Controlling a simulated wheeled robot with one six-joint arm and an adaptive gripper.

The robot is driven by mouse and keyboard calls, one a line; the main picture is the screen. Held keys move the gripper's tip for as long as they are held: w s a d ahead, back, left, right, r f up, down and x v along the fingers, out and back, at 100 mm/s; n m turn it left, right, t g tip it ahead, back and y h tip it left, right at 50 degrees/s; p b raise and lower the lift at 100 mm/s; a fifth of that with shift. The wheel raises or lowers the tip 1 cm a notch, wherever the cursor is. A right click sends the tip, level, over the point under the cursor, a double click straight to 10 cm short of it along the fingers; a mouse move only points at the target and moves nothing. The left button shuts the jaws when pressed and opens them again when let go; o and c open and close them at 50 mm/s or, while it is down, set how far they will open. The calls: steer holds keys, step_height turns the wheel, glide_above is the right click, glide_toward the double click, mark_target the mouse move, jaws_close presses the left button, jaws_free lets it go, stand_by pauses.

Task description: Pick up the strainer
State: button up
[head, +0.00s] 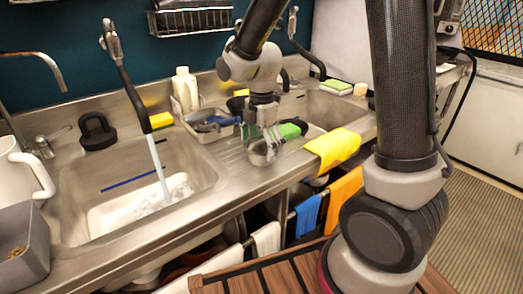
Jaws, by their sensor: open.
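My gripper (262,132) points down over the drainboard between the two sinks. It is open. A small round metal thing (262,154), which looks like the strainer, is directly below the fingers on the drainboard. The fingers are small and overlap it in this view, so I cannot tell whether they touch it. The strainer's far side is partly hidden by my gripper.
Green sponges (292,129) lie just right of my gripper. A metal tray (208,124) with a blue item is to its left. A yellow cloth (333,148) hangs over the counter edge. The left sink (75,190) has running water.

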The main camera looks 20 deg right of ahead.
steer(key=c, duration=1.2)
steer(key=shift+r, duration=0.1)
